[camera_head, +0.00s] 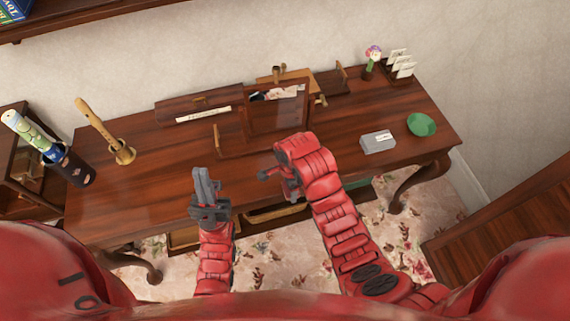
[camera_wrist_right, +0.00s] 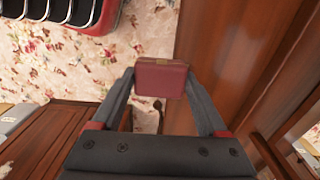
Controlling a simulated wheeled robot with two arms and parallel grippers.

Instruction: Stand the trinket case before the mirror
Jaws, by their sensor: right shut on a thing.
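The trinket case (camera_wrist_right: 161,78) is a small dark red box with a brass-coloured clasp. In the right wrist view it sits between the fingertips of my right gripper (camera_wrist_right: 160,84), which is shut on it. In the head view my right gripper (camera_head: 283,183) is over the desk's front part, and I cannot make out the case there. The mirror (camera_head: 278,106) stands in a dark wood frame at the desk's back middle, beyond my right gripper. My left gripper (camera_head: 206,190) is near the desk's front edge, fingers pointing up; its opening is unclear.
The wooden desk (camera_head: 160,185) holds a recorder on a stand (camera_head: 122,150), a grey box (camera_head: 378,141), a green bowl (camera_head: 421,125), a flower figure (camera_head: 372,62) and a card holder (camera_head: 400,68). A dark holder with rolls (camera_head: 73,166) stands at left. The desk's left front is clear.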

